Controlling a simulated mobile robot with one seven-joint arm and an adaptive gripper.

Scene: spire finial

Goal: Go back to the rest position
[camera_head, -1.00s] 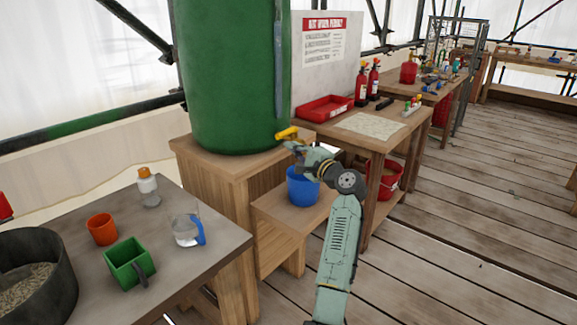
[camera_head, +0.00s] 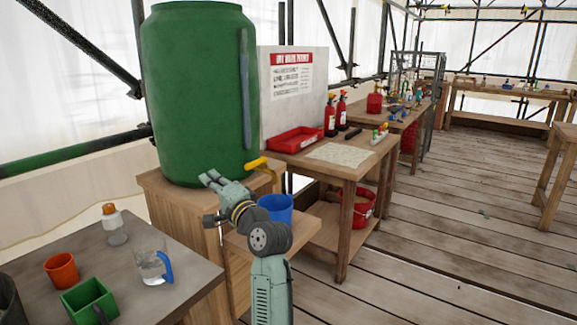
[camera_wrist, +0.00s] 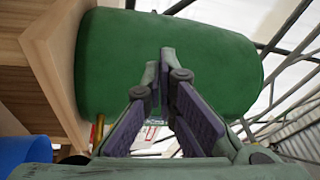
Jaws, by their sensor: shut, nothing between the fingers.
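My gripper (camera_wrist: 161,65) is shut and empty in the wrist view, its two fingertips close together. It points at the large green barrel (camera_wrist: 215,75), which lies sideways in that tilted view. In the head view my gripper (camera_head: 207,179) is in front of the lower part of the green barrel (camera_head: 200,90), to the left of the yellow tap (camera_head: 252,164). I cannot tell the exact gap between the gripper and the barrel.
A blue bucket (camera_head: 277,207) is just right of my wrist, partly hidden. The grey table (camera_head: 190,262) at lower left bears a pitcher (camera_head: 151,268), a bottle (camera_head: 113,227), an orange cup (camera_head: 61,271) and a green container (camera_head: 88,298). The plank floor (camera_head: 430,240) at right is open.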

